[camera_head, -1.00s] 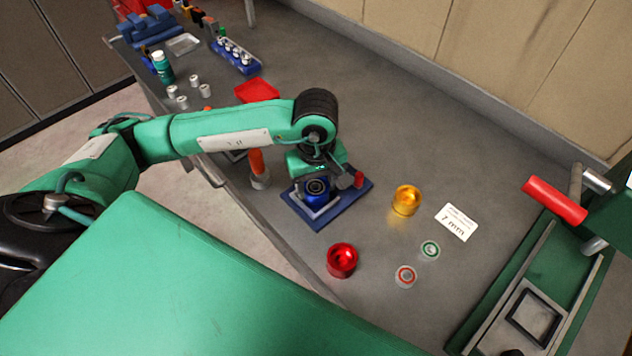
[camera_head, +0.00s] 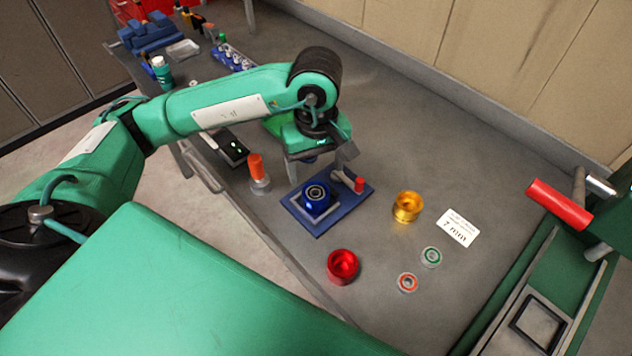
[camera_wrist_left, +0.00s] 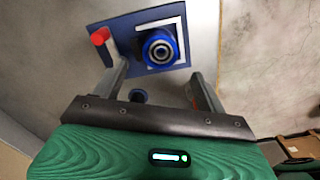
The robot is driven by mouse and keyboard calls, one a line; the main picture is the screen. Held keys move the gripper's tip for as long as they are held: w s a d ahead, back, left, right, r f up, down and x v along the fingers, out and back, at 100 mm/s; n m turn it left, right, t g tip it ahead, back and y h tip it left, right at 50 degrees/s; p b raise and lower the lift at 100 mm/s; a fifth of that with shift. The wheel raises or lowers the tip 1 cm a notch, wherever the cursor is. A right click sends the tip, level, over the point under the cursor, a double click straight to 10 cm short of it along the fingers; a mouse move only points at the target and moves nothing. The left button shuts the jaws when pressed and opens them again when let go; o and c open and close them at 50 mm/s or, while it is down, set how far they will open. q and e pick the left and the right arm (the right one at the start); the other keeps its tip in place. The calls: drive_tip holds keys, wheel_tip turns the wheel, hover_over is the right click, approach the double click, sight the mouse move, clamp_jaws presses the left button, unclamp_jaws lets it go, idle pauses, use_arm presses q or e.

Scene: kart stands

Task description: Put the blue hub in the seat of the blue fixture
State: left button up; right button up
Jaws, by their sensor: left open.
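The blue hub (camera_head: 317,196) sits upright on the blue fixture (camera_head: 325,221), inside its pale square seat; its ringed top faces up. In the left wrist view the hub (camera_wrist_left: 160,48) also lies within the pale square of the fixture (camera_wrist_left: 124,32). A red-topped post (camera_head: 359,185) stands at the fixture's right side. My left gripper (camera_head: 318,168) is open and empty above the hub, its fingers apart from it. In the left wrist view the hub shows beyond the fingertips. Whether the hub is fully seated at its underside is hidden. My right gripper is not in view.
A red hub (camera_head: 342,266), a gold hub (camera_head: 407,207), two small rings (camera_head: 408,282) and a white label card (camera_head: 457,228) lie nearby. An orange-topped post (camera_head: 257,168) stands left of the fixture. A green machine with a red handle (camera_head: 558,205) is at right.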

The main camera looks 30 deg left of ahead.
use_arm(q)
wheel_tip(320, 180, up, 4)
drive_tip(key=shift+r, duration=0.15)
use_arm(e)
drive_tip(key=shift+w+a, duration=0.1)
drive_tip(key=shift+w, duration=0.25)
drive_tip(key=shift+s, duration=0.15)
use_arm(q)
drive_tip(key=shift+s, duration=0.1)
